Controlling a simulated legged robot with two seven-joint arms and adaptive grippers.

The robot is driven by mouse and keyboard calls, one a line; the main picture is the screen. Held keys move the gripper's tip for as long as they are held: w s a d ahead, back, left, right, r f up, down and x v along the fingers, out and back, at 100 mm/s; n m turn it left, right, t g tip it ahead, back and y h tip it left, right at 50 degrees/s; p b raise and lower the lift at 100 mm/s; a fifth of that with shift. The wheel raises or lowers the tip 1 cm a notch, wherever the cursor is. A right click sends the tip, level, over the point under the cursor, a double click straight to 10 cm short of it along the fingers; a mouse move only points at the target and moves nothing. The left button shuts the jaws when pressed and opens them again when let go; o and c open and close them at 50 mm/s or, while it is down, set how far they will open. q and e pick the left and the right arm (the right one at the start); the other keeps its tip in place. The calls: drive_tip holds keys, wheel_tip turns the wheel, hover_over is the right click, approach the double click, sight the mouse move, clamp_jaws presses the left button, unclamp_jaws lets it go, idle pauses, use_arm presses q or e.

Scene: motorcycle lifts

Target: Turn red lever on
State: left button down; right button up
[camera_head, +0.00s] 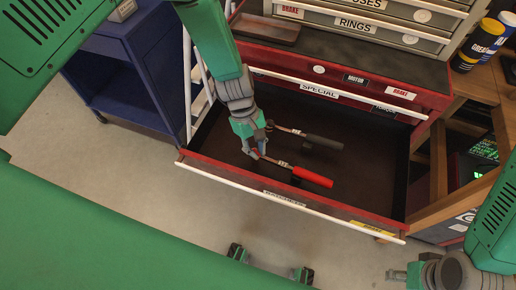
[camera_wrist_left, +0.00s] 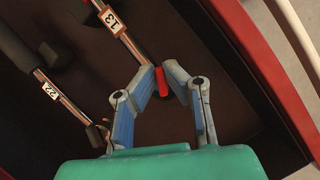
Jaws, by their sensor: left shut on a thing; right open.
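A tool with a red handle (camera_head: 314,178) and a metal shaft lies in the open drawer (camera_head: 370,178). In the left wrist view its shaft carries a tag reading 13 (camera_wrist_left: 111,19), and a small red lever (camera_wrist_left: 161,82) shows at the end of the shaft. My left gripper (camera_head: 257,153) is at this end of the tool. In the left wrist view its fingers (camera_wrist_left: 165,73) are closed around the red lever. The fingers hide part of the tool's end. My right gripper (camera_head: 392,275) is open, low at the right, outside the drawer and away from the tool.
A second tool with a black handle (camera_head: 323,142) lies behind the red-handled one; its tag reads 22 (camera_wrist_left: 50,90). The drawer's front edge (camera_head: 290,202) stands out from the red cabinet. A blue cart (camera_head: 125,70) is at the left, and a wooden frame (camera_head: 455,205) at the right.

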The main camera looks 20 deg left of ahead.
use_arm(q)
drive_tip(key=c, duration=1.7)
unclamp_jaws()
drive_tip(key=v, duration=1.2)
drive_tip(key=shift+w+a+f, duration=0.1)
drive_tip(key=shift+f, duration=0.05)
